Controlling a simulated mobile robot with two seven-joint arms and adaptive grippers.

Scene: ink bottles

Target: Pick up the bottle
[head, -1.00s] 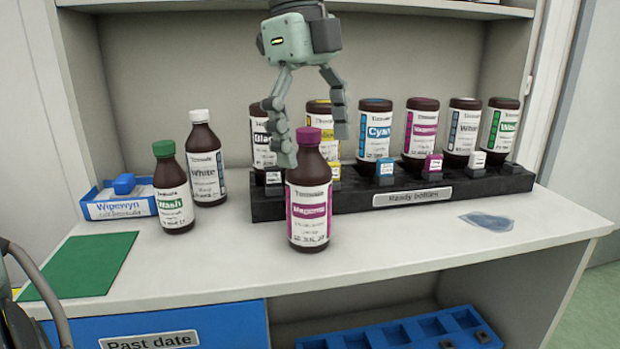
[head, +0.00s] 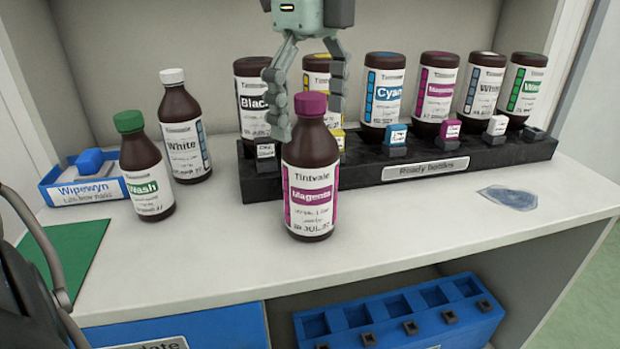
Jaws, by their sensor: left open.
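A brown bottle with a magenta cap and a Magenta label (head: 310,180) stands upright on the white worktop, in front of the black rack. My left gripper (head: 309,122) comes down from the top of the head view. It is open, its fingers appearing on either side of the cap. Whether they touch the bottle, or are level with it in depth, I cannot tell. My right gripper is not in view.
The black "Ready bottles" rack (head: 395,175) holds several inverted bottles behind. A White bottle (head: 184,135) and a Wash bottle (head: 146,172) stand left, near a Wipewyn box (head: 85,190) and green mat (head: 85,245). A bluish patch (head: 508,198) lies right. A blue rack (head: 400,325) is below.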

